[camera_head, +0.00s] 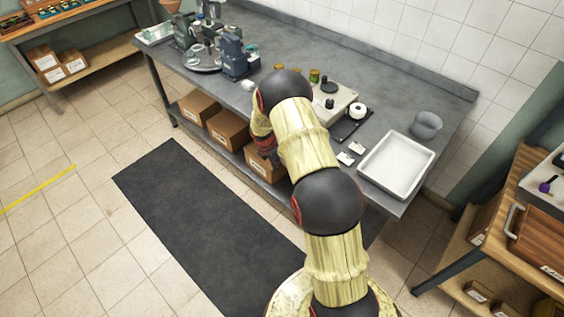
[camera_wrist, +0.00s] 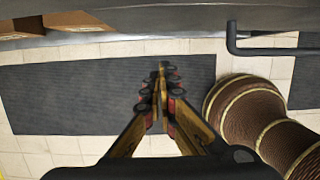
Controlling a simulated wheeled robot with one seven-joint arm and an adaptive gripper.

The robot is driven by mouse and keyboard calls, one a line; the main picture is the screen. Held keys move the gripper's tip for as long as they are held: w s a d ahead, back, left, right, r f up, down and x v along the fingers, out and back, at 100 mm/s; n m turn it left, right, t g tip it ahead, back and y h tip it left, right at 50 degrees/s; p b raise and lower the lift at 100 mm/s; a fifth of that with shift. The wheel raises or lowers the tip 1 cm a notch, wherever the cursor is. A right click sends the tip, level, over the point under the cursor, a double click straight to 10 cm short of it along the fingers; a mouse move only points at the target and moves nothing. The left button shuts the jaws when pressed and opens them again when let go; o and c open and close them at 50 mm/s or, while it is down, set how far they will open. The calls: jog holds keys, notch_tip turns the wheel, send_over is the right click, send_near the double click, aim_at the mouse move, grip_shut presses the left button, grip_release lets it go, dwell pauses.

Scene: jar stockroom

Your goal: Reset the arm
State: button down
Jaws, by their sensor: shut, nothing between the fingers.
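My arm reaches forward from the bottom of the head view toward the grey workbench (camera_head: 230,105) and bends down at its front edge. My gripper (camera_wrist: 162,75) shows in the wrist view with its two fingers closed together and nothing between them. It hangs in the air over the dark floor mat (camera_wrist: 60,95), apart from the bench edge at the top of that view. In the head view the fingertips are mostly hidden behind my arm.
A white tray (camera_head: 371,180), a grey bucket (camera_head: 426,125) and several small jars (camera_head: 314,75) stand on the bench. Cardboard boxes (camera_head: 228,129) sit on its lower shelf. A wooden table (camera_head: 535,220) stands at the right. The floor mat (camera_head: 185,215) is clear.

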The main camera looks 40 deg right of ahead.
jog(key=p+v, duration=0.1)
jog(key=v, duration=0.8)
jog(key=shift+w+d+r, duration=0.15)
jog(key=shift+d+r, duration=0.05)
jog(key=s+a+r+m+g+y, duration=0.15)
jog(key=s+a+m, duration=0.25)
jog(key=s+m, duration=0.6)
jog(key=s+a+r+m+t+b, duration=0.1)
jog(key=s+a+r+m+t, duration=0.1)
jog(key=s+a+r, duration=0.4)
jog(key=s+a+r+m+t+y+b, duration=0.1)
jog(key=s+a+r+m, duration=0.3)
jog(key=r, duration=1.2)
jog(key=s+a+r+m+t+b, duration=0.1)
jog(key=s+a+r+m+t, duration=0.2)
jog(key=s+a+r, duration=0.7)
jog(key=s+r+m, duration=0.1)
jog(key=s, duration=0.2)
jog(key=shift+t, duration=0.35)
